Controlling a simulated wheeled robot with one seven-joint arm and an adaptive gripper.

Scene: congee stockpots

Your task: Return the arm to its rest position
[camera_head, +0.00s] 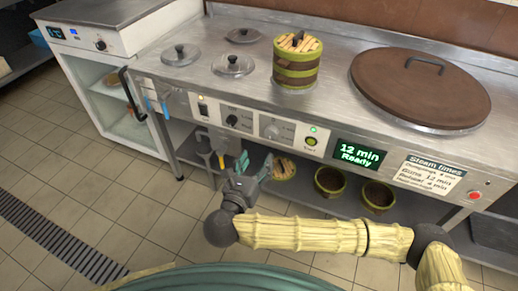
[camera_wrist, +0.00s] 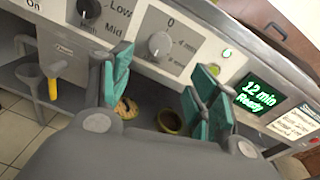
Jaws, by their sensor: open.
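My gripper (camera_head: 243,163) is at the end of my bamboo-look arm, in front of the stove's control panel in the head view. In the wrist view its teal-padded fingers (camera_wrist: 160,88) stand wide apart with nothing between them. It is open and empty. My arm reaches in from the right of the head view and crosses low in front of the counter. The gripper appears apart from the panel, though the exact gap is hard to tell.
The steel counter (camera_head: 330,107) holds a green-banded steamer basket (camera_head: 297,62), a large brown lid (camera_head: 420,86) and small metal lids (camera_head: 232,66). The panel has knobs and a display (camera_head: 358,153) reading "12 min Ready". Bowls (camera_head: 330,181) stand on the shelf below. Floor at left is clear.

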